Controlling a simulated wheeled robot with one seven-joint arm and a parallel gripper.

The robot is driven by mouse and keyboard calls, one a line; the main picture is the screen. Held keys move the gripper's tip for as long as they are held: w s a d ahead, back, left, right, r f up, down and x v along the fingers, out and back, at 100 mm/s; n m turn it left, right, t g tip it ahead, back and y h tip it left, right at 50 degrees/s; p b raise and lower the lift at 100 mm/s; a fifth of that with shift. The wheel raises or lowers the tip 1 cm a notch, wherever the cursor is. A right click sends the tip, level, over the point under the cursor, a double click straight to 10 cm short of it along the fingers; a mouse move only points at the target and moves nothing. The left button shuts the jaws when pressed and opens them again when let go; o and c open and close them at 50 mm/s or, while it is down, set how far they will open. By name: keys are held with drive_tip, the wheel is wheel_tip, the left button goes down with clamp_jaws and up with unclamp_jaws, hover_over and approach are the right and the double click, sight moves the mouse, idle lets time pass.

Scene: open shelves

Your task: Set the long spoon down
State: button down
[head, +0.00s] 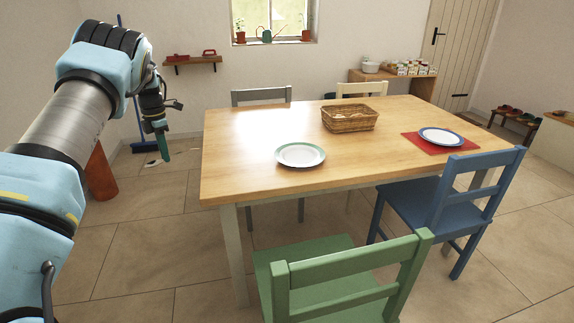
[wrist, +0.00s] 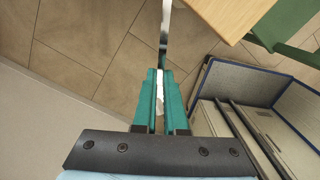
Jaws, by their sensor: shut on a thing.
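My gripper (wrist: 157,78) has teal fingers and is shut on the long spoon (wrist: 166,25). In the wrist view the spoon is a narrow, shiny strip reaching up past the fingertips, with a pale part showing between the fingers. Its far end is cut off by the picture's top edge. In the head view my gripper (head: 166,156) hangs pointing down over the floor, left of the wooden table (head: 236,172) and apart from it. The spoon is hard to make out there.
On the table are a green-rimmed plate (head: 300,155), a wicker basket (head: 349,117) and a blue-rimmed plate (head: 440,137) on a red mat (head: 411,142). The tabletop's left part is bare. Green (head: 345,270) and blue (head: 455,192) chairs stand at the near and right sides.

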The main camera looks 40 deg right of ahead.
drive_tip(key=s+d+n+b, duration=0.2)
drive_tip(key=s+d+n, duration=0.2)
drive_tip(key=d, duration=1)
drive_tip(key=n, duration=0.3)
hover_over(241, 174)
wheel_tip(241, 174, down, 4)
drive_tip(key=shift+r+p, duration=0.1)
drive_tip(key=shift+p, duration=0.35)
wheel_tip(241, 174, down, 4)
drive_tip(key=shift+f+p, duration=0.2)
drive_tip(key=shift+p, duration=0.45)
drive_tip(key=shift+f, duration=0.15)
drive_tip(key=shift+f, duration=0.1)
drive_tip(key=shift+f+b, duration=0.15)
drive_tip(key=shift+b, duration=0.2)
drive_tip(key=c, duration=1)
unclamp_jaws()
